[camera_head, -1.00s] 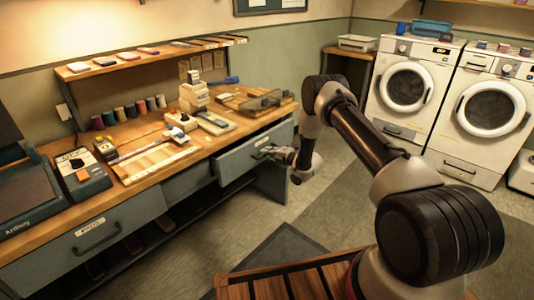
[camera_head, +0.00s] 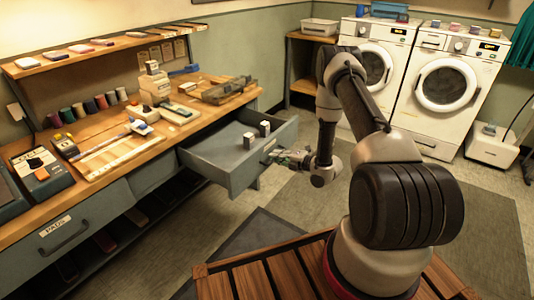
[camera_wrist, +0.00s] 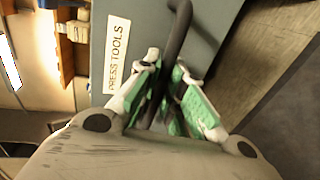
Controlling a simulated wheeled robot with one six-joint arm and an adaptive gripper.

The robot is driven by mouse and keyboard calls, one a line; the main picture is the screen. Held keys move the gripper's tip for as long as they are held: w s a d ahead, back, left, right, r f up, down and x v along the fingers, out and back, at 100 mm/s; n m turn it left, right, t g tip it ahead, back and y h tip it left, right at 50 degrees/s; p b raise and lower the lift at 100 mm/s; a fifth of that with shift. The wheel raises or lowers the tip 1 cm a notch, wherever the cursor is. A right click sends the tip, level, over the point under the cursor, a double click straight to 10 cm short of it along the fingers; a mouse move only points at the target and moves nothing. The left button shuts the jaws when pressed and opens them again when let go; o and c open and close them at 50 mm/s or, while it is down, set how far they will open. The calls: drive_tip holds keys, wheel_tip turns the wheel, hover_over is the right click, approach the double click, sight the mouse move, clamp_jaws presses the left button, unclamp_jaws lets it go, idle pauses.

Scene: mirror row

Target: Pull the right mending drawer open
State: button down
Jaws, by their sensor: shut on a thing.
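The right mending drawer (camera_head: 215,152) under the wooden workbench is pulled well out, and its grey inside shows in the head view. Two small white-topped dark items stand in it near its right end. In the wrist view its grey-green front (camera_wrist: 205,40) carries a label reading "PRESS TOOLS" and a dark bar handle (camera_wrist: 178,35). My gripper (camera_head: 278,156) is at this front, with its green-padded fingers (camera_wrist: 170,95) shut around the handle. The part of the handle between the fingers is partly hidden.
The workbench (camera_head: 95,135) holds spools, a stamp-like machine and trays. A left drawer labelled "PADS" (camera_head: 62,232) is closed. Two white washing machines (camera_head: 445,90) stand at the back right. Open floor (camera_head: 225,215) lies in front of the drawer.

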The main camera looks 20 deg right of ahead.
drive_tip(key=shift+v, duration=0.95)
drive_tip(key=shift+f, duration=0.2)
drive_tip(key=c, duration=1.5)
unclamp_jaws()
drive_tip(key=shift+c, duration=0.2)
drive_tip(key=v, duration=1.2)
